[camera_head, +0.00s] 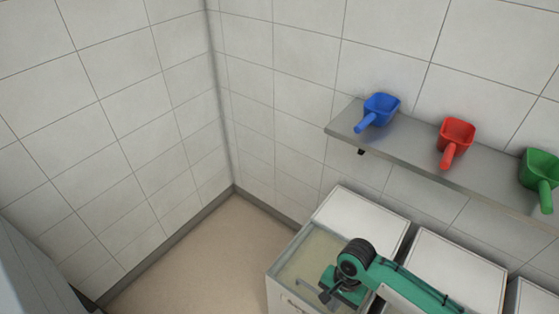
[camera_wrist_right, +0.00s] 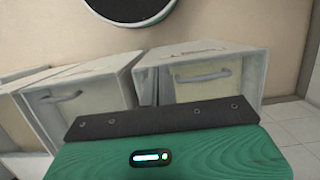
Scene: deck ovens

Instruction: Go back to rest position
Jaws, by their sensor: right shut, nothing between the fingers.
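My right arm comes in from the lower right in the head view. Its green and black right gripper (camera_head: 326,294) is over the front part of the leftmost bin (camera_head: 275,283). The gripper is shut with nothing in it. In the right wrist view, the green gripper body and a dark strip fill the lower middle, with bins beyond. My left gripper is in neither view.
More white-lidded bins (camera_head: 460,268) stand in a row to the right. A steel wall shelf (camera_head: 408,143) above holds a blue scoop (camera_head: 380,109), a red scoop (camera_head: 457,137) and a green scoop (camera_head: 541,170). The floor (camera_head: 205,255) left of the bins is clear.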

